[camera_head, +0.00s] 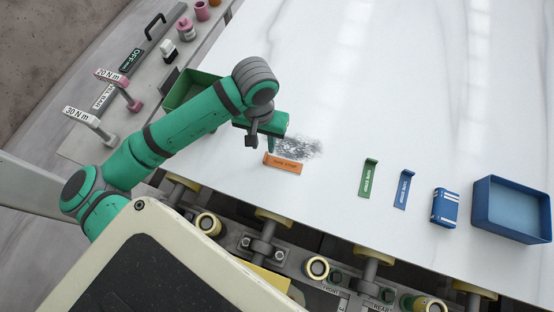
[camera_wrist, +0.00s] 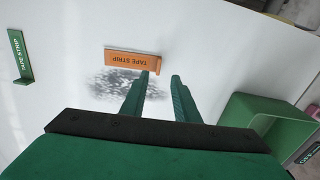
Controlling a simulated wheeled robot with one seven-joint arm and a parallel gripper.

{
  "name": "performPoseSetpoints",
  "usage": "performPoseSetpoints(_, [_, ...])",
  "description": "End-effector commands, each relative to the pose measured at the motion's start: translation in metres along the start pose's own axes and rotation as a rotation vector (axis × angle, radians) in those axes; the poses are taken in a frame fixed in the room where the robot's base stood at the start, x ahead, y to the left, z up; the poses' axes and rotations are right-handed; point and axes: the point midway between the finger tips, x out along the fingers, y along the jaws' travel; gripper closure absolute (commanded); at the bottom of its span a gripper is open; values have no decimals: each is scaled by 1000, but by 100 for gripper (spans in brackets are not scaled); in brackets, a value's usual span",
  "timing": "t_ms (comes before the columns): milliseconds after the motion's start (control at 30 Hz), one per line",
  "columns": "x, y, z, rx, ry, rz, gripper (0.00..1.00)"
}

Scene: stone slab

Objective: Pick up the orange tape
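The orange tape strip (camera_head: 284,163) lies on the white slab near its front edge, below a dark smudged patch. It shows whole in the wrist view (camera_wrist: 138,57), with a folded-up tab at its right end. My gripper (camera_wrist: 162,76) is open and empty, its two green fingers apart. In the wrist view, the left fingertip appears beside the tape's tabbed end. I cannot tell whether it touches. In the head view my gripper (camera_head: 262,147) hangs over the slab just above and left of the tape.
A green tape strip (camera_head: 369,178), a blue tape strip (camera_head: 403,189), a blue box (camera_head: 445,207) and a blue tray (camera_head: 545,213) stand to the right. A green bin (camera_head: 186,84) is behind my arm. The slab's far side is clear.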

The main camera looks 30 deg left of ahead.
Motion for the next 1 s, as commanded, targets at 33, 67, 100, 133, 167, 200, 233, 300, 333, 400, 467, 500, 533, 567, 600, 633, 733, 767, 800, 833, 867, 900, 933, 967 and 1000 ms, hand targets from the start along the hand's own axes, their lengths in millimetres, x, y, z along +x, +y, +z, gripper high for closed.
performPoseSetpoints(33, [6, 0, 0, -2, -1, 2, 72])
performPoseSetpoints(67, [8, 0, 0, -2, 0, 1, 72])
performPoseSetpoints(100, [11, 0, 0, -2, 0, 1, 72])
performPoseSetpoints(133, [12, 0, 0, -2, 0, 1, 72])
performPoseSetpoints(167, [14, 0, 0, -1, 0, 1, 72])
performPoseSetpoints(200, [16, 0, 0, -1, 0, 1, 72])
performPoseSetpoints(233, [18, 0, 0, -1, 0, 1, 72])
performPoseSetpoints(300, [25, 1, 0, -1, -1, 1, 72])
performPoseSetpoints(333, [29, 2, 0, 0, -1, 2, 72])
performPoseSetpoints(400, [40, 3, 0, 0, -1, 2, 72])
performPoseSetpoints(467, [48, 3, 1, -1, -1, 2, 72])
performPoseSetpoints(500, [53, 3, 0, -3, -1, 2, 72])
performPoseSetpoints(533, [56, 3, 0, -3, 0, 2, 72])
performPoseSetpoints(567, [59, 2, 0, -3, 0, 2, 72])
performPoseSetpoints(600, [62, 2, 0, -3, -1, 1, 72])
performPoseSetpoints(633, [64, 2, 0, -2, -1, 1, 72])
performPoseSetpoints(733, [66, 2, 0, -2, 1, 0, 72])
performPoseSetpoints(767, [66, 2, 0, -2, 1, 0, 72])
performPoseSetpoints(800, [66, 2, 0, -2, 1, 0, 72])
performPoseSetpoints(833, [66, 2, 0, -2, 1, 0, 72])
performPoseSetpoints(867, [66, 2, 0, -2, 1, 1, 72])
performPoseSetpoints(900, [66, 2, 0, -2, 1, 1, 72])
performPoseSetpoints(933, [66, 2, 0, -2, 1, 1, 79])
performPoseSetpoints(967, [66, 2, 0, -2, 1, 1, 86])
performPoseSetpoints(1000, [66, 2, 0, -2, 1, 1, 96])
